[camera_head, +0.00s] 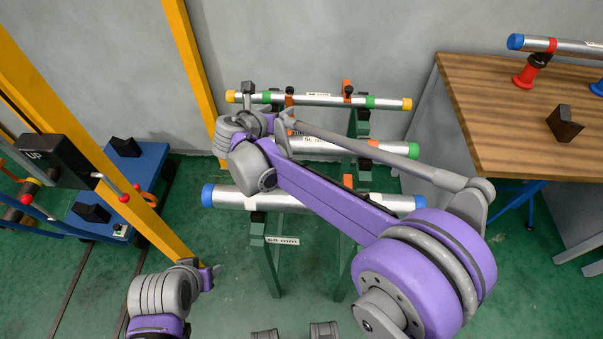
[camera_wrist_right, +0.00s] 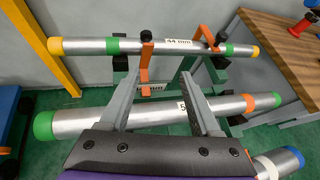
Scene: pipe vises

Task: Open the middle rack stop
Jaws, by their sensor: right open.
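The rack (camera_head: 257,262) holds three pipes: a thin rear pipe (camera_head: 322,100) with yellow ends, a middle pipe (camera_head: 399,148) with green ends and a front pipe (camera_head: 232,198) with blue ends. An upright orange stop piece (camera_wrist_right: 146,68) shows between my right gripper's fingers in the wrist view; which pipe it belongs to is unclear. Another orange stop (camera_wrist_right: 222,36) is at the rear pipe, right of it. My right gripper (camera_head: 268,104) is open above the middle pipe; it also shows in the wrist view (camera_wrist_right: 160,80). My left gripper (camera_head: 210,276) is at lower left, its fingers unclear.
A yellow post (camera_head: 185,60) rises behind the rack's left side. A blue cart (camera_head: 140,170) is at left. Green floor lies between cart and rack.

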